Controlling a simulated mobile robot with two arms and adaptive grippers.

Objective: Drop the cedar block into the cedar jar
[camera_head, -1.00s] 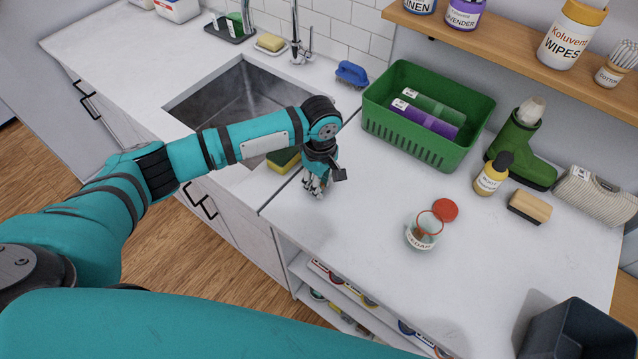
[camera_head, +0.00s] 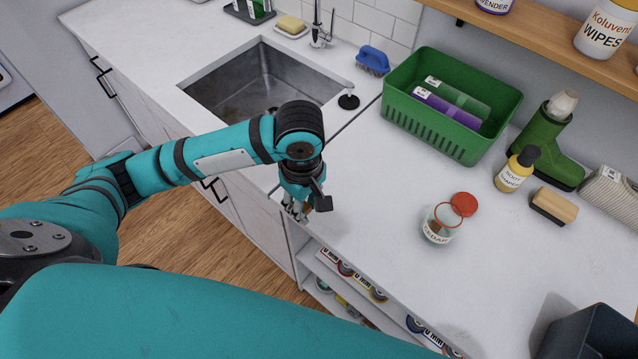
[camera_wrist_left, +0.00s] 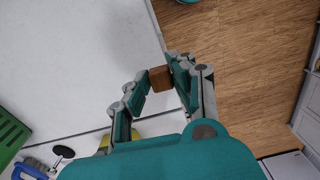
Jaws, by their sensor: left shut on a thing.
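The cedar jar (camera_head: 439,232) is a small clear jar with a white label, standing on the white counter. Its red lid (camera_head: 463,204) is swung open behind a red rim. My left gripper (camera_head: 301,211) is over the counter's front edge, left of the jar and apart from it. In the left wrist view its fingers (camera_wrist_left: 160,82) are shut on the cedar block (camera_wrist_left: 160,78), a small brown cube held at the fingertips. In the head view the block is mostly hidden by the fingers. My right gripper is not in view.
A green basket (camera_head: 432,128) stands behind, with a green boot (camera_head: 546,143), a yellow bottle (camera_head: 516,170) and a wooden brush (camera_head: 554,205) to the right. A dark bin (camera_head: 590,335) is at the lower right. The counter between gripper and jar is clear.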

